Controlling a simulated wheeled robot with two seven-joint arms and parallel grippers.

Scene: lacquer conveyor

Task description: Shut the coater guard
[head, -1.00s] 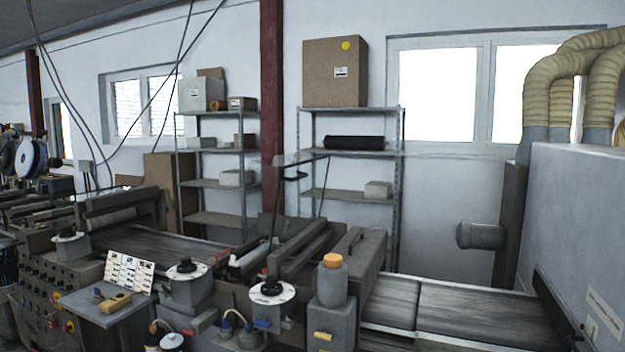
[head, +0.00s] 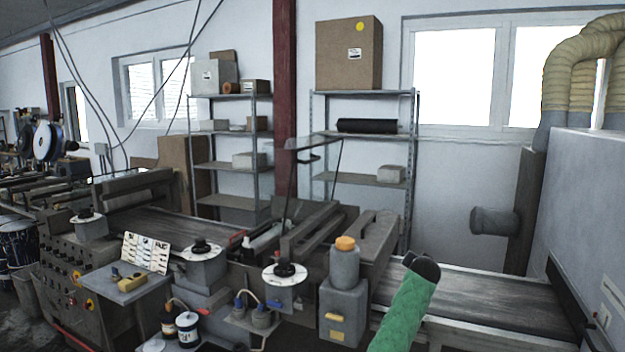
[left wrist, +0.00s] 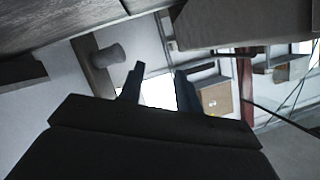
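The coater guard (head: 312,143) is a thin clear panel with a dark bar handle. It stands raised on slim struts above the dark coater unit (head: 325,228), in the middle of the head view. My left gripper shows in the left wrist view (left wrist: 158,76), its two dark fingers apart with nothing between them. It points toward the window and back wall and is not on the guard. A green arm link of mine with a dark end rises at the lower right of the head view, away from the guard. My right gripper is not seen.
A grey bottle with an orange cap (head: 344,262) stands on a block in front of the coater. The conveyor belt (head: 470,290) runs right to a large grey housing (head: 590,200). Shelves (head: 365,180) stand behind.

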